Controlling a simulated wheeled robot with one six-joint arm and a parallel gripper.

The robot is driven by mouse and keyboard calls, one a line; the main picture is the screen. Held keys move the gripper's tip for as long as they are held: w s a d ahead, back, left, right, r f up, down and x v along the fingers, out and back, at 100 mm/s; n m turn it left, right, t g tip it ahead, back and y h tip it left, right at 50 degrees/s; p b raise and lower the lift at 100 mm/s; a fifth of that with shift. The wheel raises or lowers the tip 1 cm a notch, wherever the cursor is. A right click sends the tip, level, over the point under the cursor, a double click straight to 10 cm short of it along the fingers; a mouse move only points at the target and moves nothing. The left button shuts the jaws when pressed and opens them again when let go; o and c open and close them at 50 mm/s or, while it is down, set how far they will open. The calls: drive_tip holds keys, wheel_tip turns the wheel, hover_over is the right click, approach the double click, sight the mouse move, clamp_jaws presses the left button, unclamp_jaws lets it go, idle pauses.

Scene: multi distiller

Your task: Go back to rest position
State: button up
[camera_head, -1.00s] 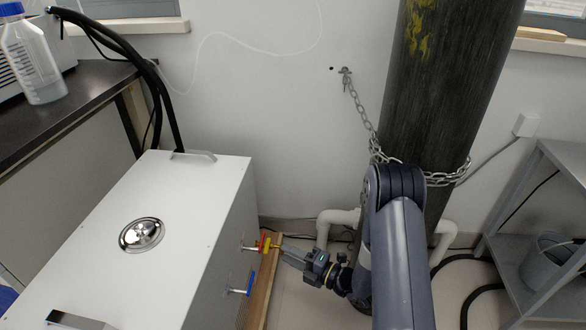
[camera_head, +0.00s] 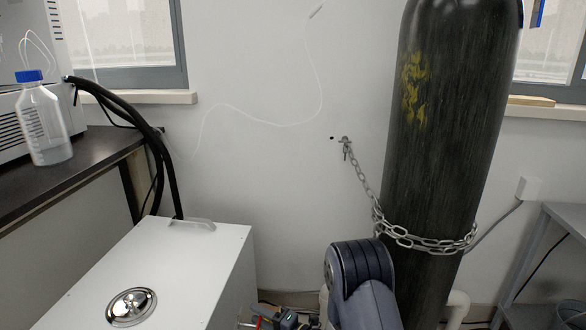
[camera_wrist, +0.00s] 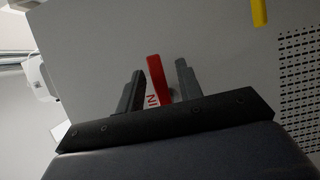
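My gripper (camera_wrist: 160,88) is open, its two dark fingers apart in the wrist view. A red valve handle (camera_wrist: 157,80) with white letters stands between the fingers, with narrow gaps on both sides. The handle belongs to the white box-shaped machine (camera_head: 190,262), whose grey side fills much of the wrist view. In the head view, my gripper is at the bottom edge, beside the machine's right side, and its fingertips are hard to make out. My arm's grey elbow (camera_head: 362,265) stands at the bottom centre.
A tall dark gas cylinder (camera_head: 445,130) stands right of my arm, held by a chain (camera_head: 420,242). A dark bench (camera_head: 70,175) with a bottle (camera_head: 45,130) is at left. A grey shelf (camera_head: 560,222) is at right. A yellow handle (camera_wrist: 259,12) shows in the wrist view.

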drive_tip(key=p+v, duration=0.3)
drive_tip(key=v, duration=0.8)
drive_tip(key=b+x, duration=0.3)
drive_tip(key=x, duration=0.8)
drive_tip(key=shift+a+f, duration=0.1)
drive_tip(key=shift+a, duration=0.05)
drive_tip(key=shift+m, duration=0.3)
drive_tip(key=shift+f+m+h, duration=0.25)
drive_tip(key=shift+m+h, duration=0.15)
drive_tip(key=shift+m, duration=0.6)
drive_tip(key=shift+g, duration=0.3)
